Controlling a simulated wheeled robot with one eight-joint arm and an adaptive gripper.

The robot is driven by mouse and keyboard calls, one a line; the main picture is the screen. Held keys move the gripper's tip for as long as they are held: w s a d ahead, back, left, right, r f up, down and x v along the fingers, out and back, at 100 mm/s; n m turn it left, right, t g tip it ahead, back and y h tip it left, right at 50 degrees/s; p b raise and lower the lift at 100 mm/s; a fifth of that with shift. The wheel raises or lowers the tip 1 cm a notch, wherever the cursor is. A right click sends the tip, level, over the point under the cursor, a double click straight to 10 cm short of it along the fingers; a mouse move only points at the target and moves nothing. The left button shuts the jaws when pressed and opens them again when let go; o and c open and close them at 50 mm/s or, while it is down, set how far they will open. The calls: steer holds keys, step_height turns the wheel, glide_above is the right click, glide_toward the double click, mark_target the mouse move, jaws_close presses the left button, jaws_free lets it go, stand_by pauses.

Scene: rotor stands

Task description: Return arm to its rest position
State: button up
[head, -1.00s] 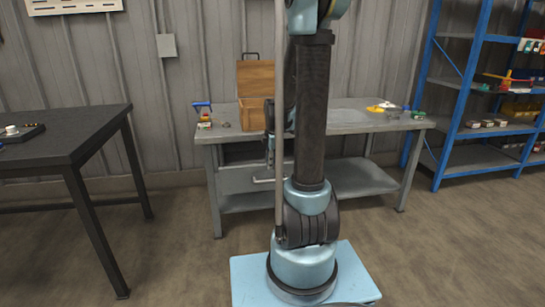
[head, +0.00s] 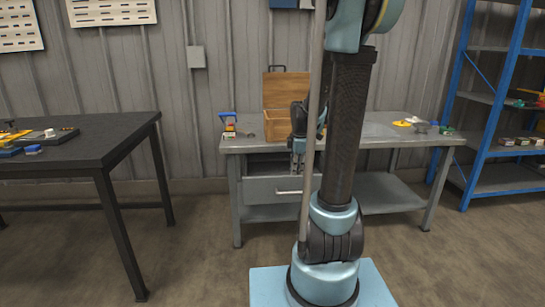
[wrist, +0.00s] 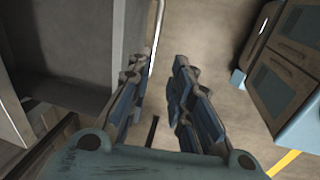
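My gripper (head: 297,168) hangs fingers down in front of the grey workbench (head: 236,143), just left of my arm column. It is close to the drawer (head: 262,190), which appears pulled out, with a pale bar handle (head: 288,192). In the wrist view my gripper (wrist: 158,75) has its two fingers apart, with nothing between them. The handle (wrist: 158,28) shows there as a pale bar just beyond the fingertips, and the dark drawer interior (wrist: 60,60) is at left. I cannot tell whether a finger touches the handle.
An open wooden box (head: 276,120) and a blue-handled tool (head: 228,122) stand on the workbench, partly behind my arm. A black table (head: 95,150) is at left, blue shelves (head: 490,100) at right. The brown floor (head: 195,260) between table and bench is clear.

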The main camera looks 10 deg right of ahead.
steer(key=s+f+m, duration=0.1)
steer(key=s+m, duration=1.6)
steer(key=s, duration=0.9)
steer(key=shift+s+a+f, duration=0.3)
steer(key=shift+s+f, duration=0.05)
steer(key=shift+w+f, duration=0.2)
steer(key=shift+w, duration=0.25)
